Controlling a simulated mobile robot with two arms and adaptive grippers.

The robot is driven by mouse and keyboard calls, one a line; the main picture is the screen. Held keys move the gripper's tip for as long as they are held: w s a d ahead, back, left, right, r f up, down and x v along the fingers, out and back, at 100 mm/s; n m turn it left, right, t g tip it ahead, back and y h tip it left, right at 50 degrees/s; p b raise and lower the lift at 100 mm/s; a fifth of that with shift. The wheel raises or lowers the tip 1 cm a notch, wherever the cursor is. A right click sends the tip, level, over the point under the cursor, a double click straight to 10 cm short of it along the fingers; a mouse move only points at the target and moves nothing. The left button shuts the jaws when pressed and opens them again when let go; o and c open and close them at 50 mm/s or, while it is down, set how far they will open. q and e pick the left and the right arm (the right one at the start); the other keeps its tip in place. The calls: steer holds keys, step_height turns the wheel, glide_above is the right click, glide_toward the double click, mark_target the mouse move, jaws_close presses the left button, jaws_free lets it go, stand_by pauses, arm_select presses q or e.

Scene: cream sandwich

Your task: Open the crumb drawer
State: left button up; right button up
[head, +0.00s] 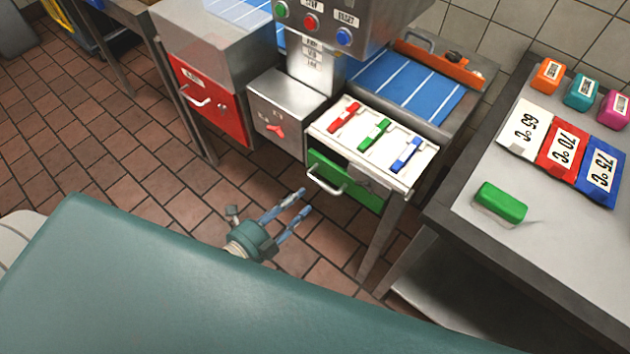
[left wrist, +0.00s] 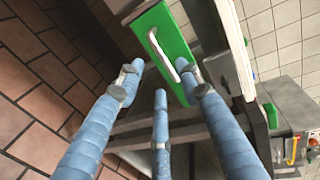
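A green drawer front (head: 352,187) with a pale bar handle (head: 326,182) sits below a white tray on the machine. I cannot tell for sure whether it stands slightly out. My left gripper (head: 303,201) is empty in front of the handle and to its lower left, apart from it, with its blue fingers spread. In the left wrist view the green front (left wrist: 160,38) and handle (left wrist: 163,55) lie beyond the fingertips (left wrist: 160,82). One finger overlaps the handle's end in that picture. My right gripper is not in view.
A red drawer (head: 212,102) with a handle is at the left. The white tray (head: 416,172) holds red, green and blue clips. Tiled floor (head: 110,150) is free in front.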

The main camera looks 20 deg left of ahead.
mark_target(319, 184)
arm_select(q)
steer(key=x, duration=0.9)
steer(key=shift+w+d+p, duration=0.15)
steer(key=shift+w+p, duration=0.15)
steer(key=shift+w, duration=0.05)
steer(key=shift+f, duration=0.1)
steer(key=c, duration=0.8)
jaws_close()
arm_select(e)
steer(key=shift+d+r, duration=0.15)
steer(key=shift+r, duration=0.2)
